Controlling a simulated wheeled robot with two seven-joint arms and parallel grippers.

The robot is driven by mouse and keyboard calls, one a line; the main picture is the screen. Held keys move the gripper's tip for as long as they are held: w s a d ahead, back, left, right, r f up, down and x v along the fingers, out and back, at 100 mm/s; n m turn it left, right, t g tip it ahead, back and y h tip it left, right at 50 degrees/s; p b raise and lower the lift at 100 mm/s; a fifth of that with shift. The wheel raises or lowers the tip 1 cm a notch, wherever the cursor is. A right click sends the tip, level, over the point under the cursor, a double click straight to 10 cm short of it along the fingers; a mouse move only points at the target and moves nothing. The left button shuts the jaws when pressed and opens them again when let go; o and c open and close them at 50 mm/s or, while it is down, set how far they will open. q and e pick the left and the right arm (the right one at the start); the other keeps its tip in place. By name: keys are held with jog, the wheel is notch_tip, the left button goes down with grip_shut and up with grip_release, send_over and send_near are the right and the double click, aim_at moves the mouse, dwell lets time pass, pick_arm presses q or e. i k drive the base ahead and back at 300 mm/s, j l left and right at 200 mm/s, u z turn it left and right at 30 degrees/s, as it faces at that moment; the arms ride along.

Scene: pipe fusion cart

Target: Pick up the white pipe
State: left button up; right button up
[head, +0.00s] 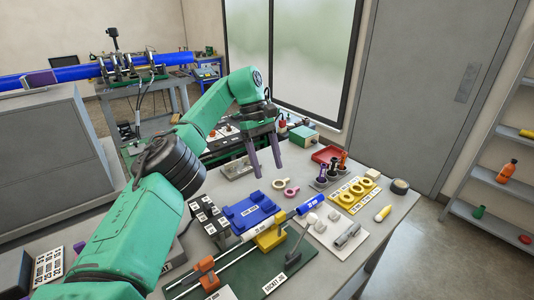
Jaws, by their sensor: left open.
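A pale, white-looking pipe piece (285,218) lies in line with a blue pipe end (311,204), running through a yellow clamp (268,237) on the green jig board (283,263). I cannot tell whether the white part is a separate pipe or a sleeve on the blue one. My left gripper (270,172) is open and empty, its two dark purple fingers pointing down. It hangs above the table behind the blue tray, away from the pale pipe. My right gripper is out of view.
A blue tray (249,212), pink rings (285,186), a yellow ring board (354,196), a red tray (325,154) and a white plate with grey fittings (334,229) crowd the table. An orange clamp (206,273) stands in front. The table's right front corner is clearer.

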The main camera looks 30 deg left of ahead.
aim_at(265, 225)
jog(key=k+l, duration=1.1)
jog(key=k, duration=0.2)
